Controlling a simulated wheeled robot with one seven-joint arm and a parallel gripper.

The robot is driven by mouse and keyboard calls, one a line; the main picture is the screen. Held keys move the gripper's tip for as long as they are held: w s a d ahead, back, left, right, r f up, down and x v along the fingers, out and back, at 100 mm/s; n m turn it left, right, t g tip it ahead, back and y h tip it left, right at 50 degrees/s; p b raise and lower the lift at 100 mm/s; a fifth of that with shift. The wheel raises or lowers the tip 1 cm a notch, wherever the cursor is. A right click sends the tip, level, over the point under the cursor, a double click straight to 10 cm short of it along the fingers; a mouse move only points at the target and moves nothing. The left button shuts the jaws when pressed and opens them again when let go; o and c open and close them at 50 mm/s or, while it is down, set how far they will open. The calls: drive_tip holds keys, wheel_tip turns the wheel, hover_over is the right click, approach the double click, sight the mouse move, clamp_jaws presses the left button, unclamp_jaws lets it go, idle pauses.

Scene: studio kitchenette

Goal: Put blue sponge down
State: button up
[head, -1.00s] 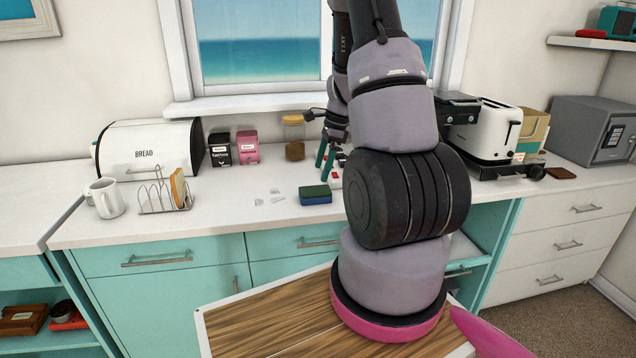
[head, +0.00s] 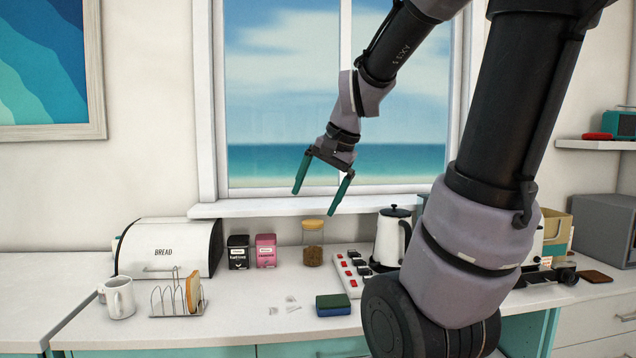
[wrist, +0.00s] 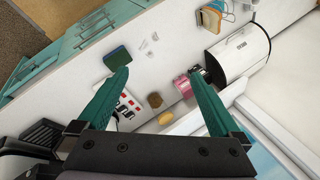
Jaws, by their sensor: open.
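The blue sponge (head: 333,305), with a green top layer and a blue lower layer, lies flat on the white countertop (head: 230,318). It also shows in the wrist view (wrist: 117,57), beyond the tip of the left finger. My gripper (head: 318,194) is open and empty, its two green fingers pointing down. It is raised high in front of the window, well above the counter and apart from the sponge. In the wrist view my gripper (wrist: 163,75) shows its fingers wide apart with nothing between them.
A power strip (head: 349,272), a kettle (head: 391,238) and a lidded jar (head: 313,243) stand behind the sponge. A toast rack (head: 178,295), a mug (head: 119,297) and a bread bin (head: 168,247) are left. Small pale scraps (head: 290,304) lie beside the sponge.

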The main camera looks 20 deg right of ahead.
drive_tip(key=s+a+r+n+t, duration=0.2)
drive_tip(key=s+a+r+n, duration=0.1)
drive_tip(key=s, duration=0.5)
drive_tip(key=shift+a+r+n+h, duration=0.15)
drive_tip(key=shift+r+n+h, duration=0.15)
drive_tip(key=shift+r+n, duration=0.55)
drive_tip(key=shift+f, duration=0.25)
